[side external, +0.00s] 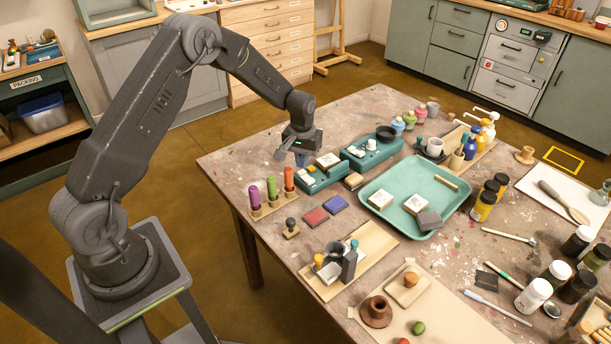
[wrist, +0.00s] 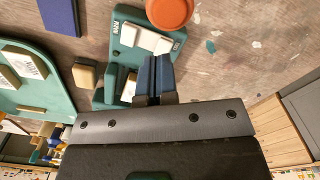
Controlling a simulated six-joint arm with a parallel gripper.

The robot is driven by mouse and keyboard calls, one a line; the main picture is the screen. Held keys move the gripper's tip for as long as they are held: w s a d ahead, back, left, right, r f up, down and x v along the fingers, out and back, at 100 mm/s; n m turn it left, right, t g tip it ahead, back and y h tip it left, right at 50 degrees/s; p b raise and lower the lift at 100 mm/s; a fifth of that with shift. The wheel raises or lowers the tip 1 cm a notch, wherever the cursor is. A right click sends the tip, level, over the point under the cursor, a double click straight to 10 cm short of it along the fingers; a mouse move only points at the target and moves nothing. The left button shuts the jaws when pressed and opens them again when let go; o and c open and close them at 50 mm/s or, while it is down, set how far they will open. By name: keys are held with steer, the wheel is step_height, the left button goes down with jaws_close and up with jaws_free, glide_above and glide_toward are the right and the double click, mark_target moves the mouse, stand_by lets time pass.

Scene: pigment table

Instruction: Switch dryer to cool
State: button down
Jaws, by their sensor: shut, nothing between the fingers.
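Two teal boxes stand at the table's far left edge; I cannot tell which is the dryer. The nearer box (side external: 319,184) carries two pale plates, and in the wrist view the same box (wrist: 122,40) shows them with small lettering too blurred to read. The farther box (side external: 374,161) carries white parts and a black round dish (side external: 386,133); part of this box (wrist: 111,84) seems to show in the wrist view. My gripper (side external: 301,160) is shut and empty, pointing down over the nearer box. Its blue fingertips (wrist: 155,62) cover part of the box's edge; contact is unclear.
A tan block (side external: 353,181), red pad (side external: 316,216) and blue pad (side external: 335,204) lie in front. A teal tray (side external: 407,178) lies to the right. The table corner at left is bare.

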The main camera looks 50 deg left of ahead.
steer(key=shift+f, duration=1.35)
stand_by(0.5)
steer(key=shift+r, duration=3.55)
steer(key=shift+r, duration=0.1)
step_height(320, 180, up, 10)
steer(key=m+t, duration=0.1)
glide_above(303, 172)
steer(key=s+d, duration=0.4)
steer(key=s+d+r+m+t, duration=0.2)
steer(key=s+d+r, duration=0.2)
steer(key=s+r, duration=0.35)
steer(key=s+d+r+m+t, duration=0.1)
steer(key=s+d+r, duration=0.1)
steer(key=s, duration=0.6)
steer(key=s+d+r+m+t, duration=0.1)
steer(key=s+d, duration=0.3)
steer(key=s, duration=0.5)
steer(key=shift+s+d+r+m+t, duration=0.15)
steer(key=shift+s+r+m+t, duration=0.25)
steer(key=shift+r, duration=0.5)
